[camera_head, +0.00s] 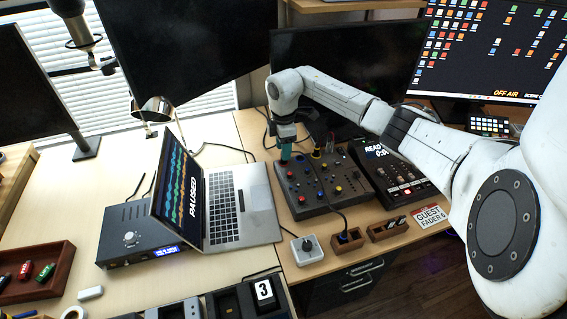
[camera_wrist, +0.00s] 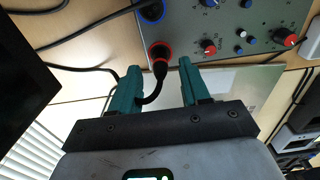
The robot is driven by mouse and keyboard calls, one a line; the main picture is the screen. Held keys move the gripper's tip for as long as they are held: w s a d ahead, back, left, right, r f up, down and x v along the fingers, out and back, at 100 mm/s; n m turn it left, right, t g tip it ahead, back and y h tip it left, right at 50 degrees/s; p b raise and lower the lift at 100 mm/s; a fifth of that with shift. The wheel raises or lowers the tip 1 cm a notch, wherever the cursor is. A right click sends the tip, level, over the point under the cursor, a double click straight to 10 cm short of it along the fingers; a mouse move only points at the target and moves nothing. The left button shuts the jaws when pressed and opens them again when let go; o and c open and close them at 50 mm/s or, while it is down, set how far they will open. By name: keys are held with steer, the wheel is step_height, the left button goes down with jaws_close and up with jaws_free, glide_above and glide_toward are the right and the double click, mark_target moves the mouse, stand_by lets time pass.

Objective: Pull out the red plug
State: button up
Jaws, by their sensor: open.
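The red plug (camera_wrist: 160,67) is a black connector with a red ring, seated in the grey control panel (camera_wrist: 222,42) in the wrist view. Its black cable bends down between my fingers. My gripper (camera_wrist: 159,65) is open, with one teal finger on each side of the plug; I see gaps on both sides. In the head view my gripper (camera_head: 285,155) points down at the far left corner of the panel (camera_head: 322,205), and the red plug cannot be made out there.
A blue-ringed plug (camera_wrist: 152,10) sits close beside the red one. The open laptop (camera_head: 238,205) stands left of the panel. A recorder (camera_head: 402,178) stands to its right. A dark monitor (camera_head: 325,75) is behind. Loose cables cross the desk.

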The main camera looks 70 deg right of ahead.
steer(key=shift+f, duration=1.7)
steer(key=shift+p, duration=0.95)
jaws_close()
stand_by(0.4)
steer(key=shift+r+p, duration=0.25)
steer(key=shift+p, duration=0.05)
steer(key=shift+r+p, duration=0.35)
steer(key=shift+p, duration=0.1)
steer(key=shift+r+p, duration=2.4)
steer(key=shift+p, duration=0.85)
